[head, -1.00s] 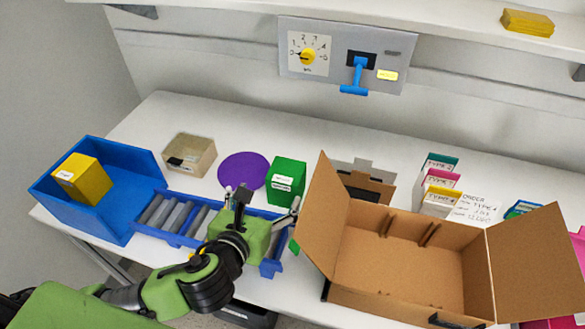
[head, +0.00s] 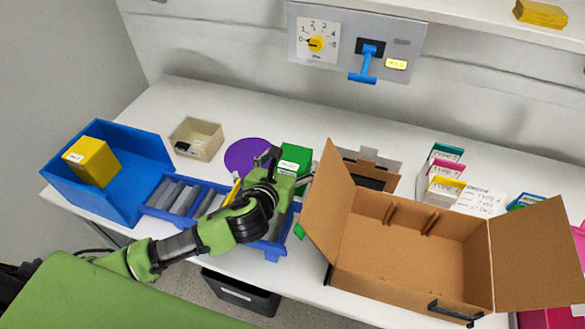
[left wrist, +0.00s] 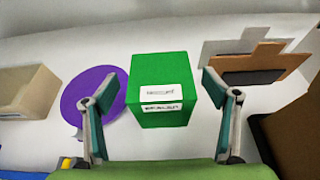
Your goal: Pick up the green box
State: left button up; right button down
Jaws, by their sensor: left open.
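The green box (head: 295,157) stands on the white table, partly hidden behind my left gripper (head: 286,172) in the head view. In the left wrist view the green box (left wrist: 161,88) is upright with a white label on its front. My left gripper (left wrist: 160,98) is open, with one finger on each side of the box's near part. The box is not held, and I cannot tell whether a finger touches it. My right gripper is not in view.
A purple disc (head: 247,156) lies left of the box, and a beige tray (head: 197,139) lies beyond it. An open cardboard box (head: 400,270) stands close on the right. A blue bin (head: 150,150) holds a yellow box (head: 92,162). A blue roller rack (head: 157,212) lies in front.

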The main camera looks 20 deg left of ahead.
pick_arm(q)
jog(key=shift+x, duration=1.1)
jog(key=shift+w+f, duration=0.1)
jog(key=shift+w, duration=0.05)
jog(key=shift+c, duration=0.7)
jog(key=c, duration=1.2)
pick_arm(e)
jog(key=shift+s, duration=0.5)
pick_arm(q)
jog(key=shift+c, duration=0.2)
